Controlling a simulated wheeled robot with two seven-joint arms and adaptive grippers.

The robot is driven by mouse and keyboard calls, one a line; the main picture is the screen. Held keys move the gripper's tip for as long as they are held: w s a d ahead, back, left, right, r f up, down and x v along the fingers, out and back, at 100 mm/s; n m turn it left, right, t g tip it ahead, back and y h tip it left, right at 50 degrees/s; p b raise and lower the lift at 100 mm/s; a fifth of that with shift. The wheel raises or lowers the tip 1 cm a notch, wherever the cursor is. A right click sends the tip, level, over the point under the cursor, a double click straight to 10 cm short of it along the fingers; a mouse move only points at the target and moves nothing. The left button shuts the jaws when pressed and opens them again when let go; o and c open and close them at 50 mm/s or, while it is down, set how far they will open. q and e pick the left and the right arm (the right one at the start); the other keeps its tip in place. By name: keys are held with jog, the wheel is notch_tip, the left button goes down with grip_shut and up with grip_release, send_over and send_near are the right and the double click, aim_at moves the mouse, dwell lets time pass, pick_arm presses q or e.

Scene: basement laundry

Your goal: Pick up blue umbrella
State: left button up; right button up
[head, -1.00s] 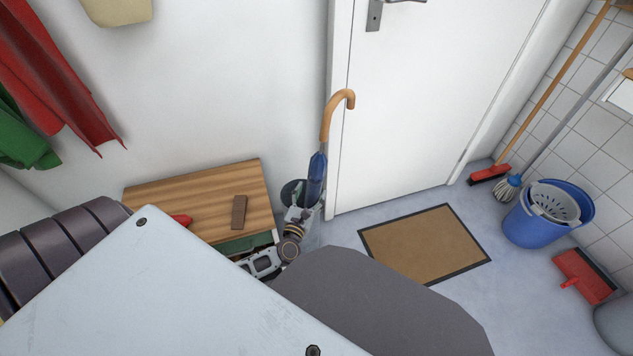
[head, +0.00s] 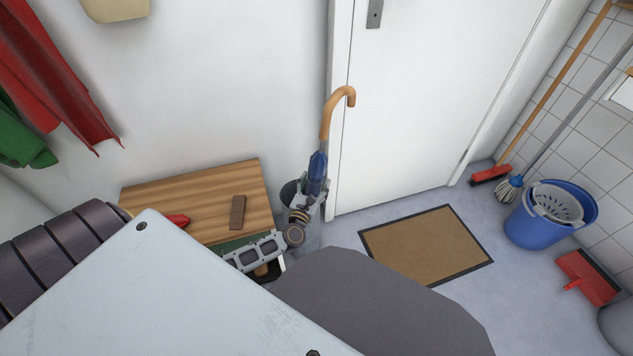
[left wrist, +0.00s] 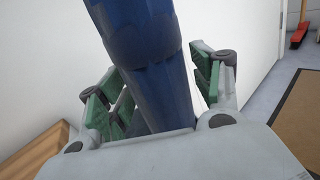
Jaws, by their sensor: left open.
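My left gripper (head: 312,190) is at the umbrella's blue folded part. In the left wrist view the blue umbrella (left wrist: 142,45) passes between the open green-padded fingers (left wrist: 158,92), with a gap showing near the pads. My right gripper is not in view.
The bench (head: 195,200) with a brown block (head: 238,212) on it is left of the umbrella. The door (head: 430,90) is close on the right. A doormat (head: 425,247), a blue bucket (head: 540,225) and brooms stand further right.

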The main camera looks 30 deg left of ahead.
aim_at(312, 168)
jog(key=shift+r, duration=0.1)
pick_arm(q)
jog(key=c, duration=1.4)
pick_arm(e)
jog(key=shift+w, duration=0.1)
pick_arm(q)
jog(key=shift+r, duration=0.15)
jog(key=shift+c, duration=0.2)
